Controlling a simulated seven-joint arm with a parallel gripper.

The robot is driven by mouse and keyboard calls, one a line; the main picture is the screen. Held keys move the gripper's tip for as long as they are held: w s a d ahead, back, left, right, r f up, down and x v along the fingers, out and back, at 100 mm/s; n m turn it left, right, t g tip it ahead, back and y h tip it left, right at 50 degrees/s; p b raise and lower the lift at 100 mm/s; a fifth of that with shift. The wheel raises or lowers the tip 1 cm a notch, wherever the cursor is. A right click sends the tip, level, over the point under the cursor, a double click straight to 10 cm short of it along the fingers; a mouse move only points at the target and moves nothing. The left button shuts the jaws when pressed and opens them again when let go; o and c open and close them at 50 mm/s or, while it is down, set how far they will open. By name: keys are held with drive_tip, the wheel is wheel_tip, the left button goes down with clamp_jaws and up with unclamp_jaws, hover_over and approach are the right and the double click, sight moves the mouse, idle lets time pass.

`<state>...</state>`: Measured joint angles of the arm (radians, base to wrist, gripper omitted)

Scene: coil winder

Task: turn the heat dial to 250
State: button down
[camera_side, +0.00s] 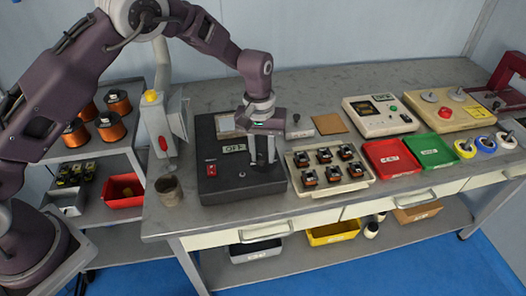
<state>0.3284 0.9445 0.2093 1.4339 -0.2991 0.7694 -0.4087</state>
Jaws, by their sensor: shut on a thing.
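The black heater box (220,188) stands on the bench, left of centre. It has a red switch (211,168) at the left and a small label or display (234,147) that seems to read OFF. My gripper (263,162) points down over the right part of the box top, with its fingers close together at the surface. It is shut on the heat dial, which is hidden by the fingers. The dial's pointer and scale marks cannot be read.
A tray of small coils (330,172) stands close to the right of the box. Red (391,159) and green (431,151) trays follow. A grey cup (169,190) and a post with a yellow top (152,97) stand to the left. The bench front edge is near.

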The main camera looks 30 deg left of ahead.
drive_tip(key=n, duration=0.5)
drive_tip(key=shift+n, duration=0.3)
drive_tip(key=n, duration=0.5)
drive_tip(key=shift+n, duration=0.3)
drive_tip(key=c, duration=1.1)
unclamp_jaws()
